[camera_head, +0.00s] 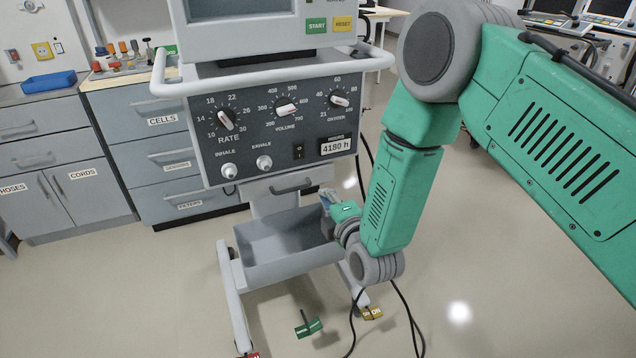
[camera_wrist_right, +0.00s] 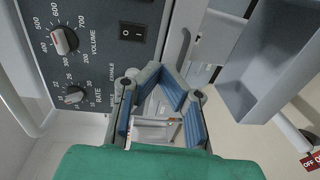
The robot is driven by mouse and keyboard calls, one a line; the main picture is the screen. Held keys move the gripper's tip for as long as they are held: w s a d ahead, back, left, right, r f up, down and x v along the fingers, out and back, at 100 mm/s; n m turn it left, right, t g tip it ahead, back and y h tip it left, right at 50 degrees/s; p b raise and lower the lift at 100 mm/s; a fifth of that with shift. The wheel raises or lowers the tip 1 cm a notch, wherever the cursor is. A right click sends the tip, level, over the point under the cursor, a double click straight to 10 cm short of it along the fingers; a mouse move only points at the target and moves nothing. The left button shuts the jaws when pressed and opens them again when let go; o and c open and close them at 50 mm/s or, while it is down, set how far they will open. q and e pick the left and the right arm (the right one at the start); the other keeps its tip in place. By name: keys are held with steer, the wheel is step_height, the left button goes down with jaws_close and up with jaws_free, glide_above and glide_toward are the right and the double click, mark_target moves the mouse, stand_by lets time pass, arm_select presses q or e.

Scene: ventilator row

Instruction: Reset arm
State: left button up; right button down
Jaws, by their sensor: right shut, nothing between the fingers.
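My right arm (camera_head: 390,195), green with grey joints, comes in from the right and bends down in front of the ventilator (camera_head: 205,130). My right gripper (camera_head: 326,194) is low, just under the control panel and near the right end of the drawer handle (camera_head: 291,187). In the right wrist view my right gripper (camera_wrist_right: 168,78) shows blue finger pads, with nothing held. The panel and its knobs fill the left of that view. I cannot tell whether the fingertips touch the ventilator. My left gripper is not in view.
A grey open bin (camera_head: 285,262) hangs below the gripper. Grey cabinets (camera_head: 150,150) stand at left. Floor at lower right is mostly clear.

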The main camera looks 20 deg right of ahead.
steer(key=s+d+f+m+g, duration=0.2)
steer(key=s+f+m+g, duration=0.7)
steer(key=s+f, duration=0.75)
steer(key=s+d+f+m+g, duration=0.1)
steer(key=s+d+m+g, duration=0.1)
steer(key=s, duration=0.9)
steer(key=s+d+f+m+g, duration=0.1)
steer(key=s+m+g, duration=0.4)
steer(key=s, duration=0.6)
steer(key=shift+s+d+f+m+h, duration=0.2)
steer(key=shift+d+m+h, duration=0.25)
steer(key=shift+m, duration=0.55)
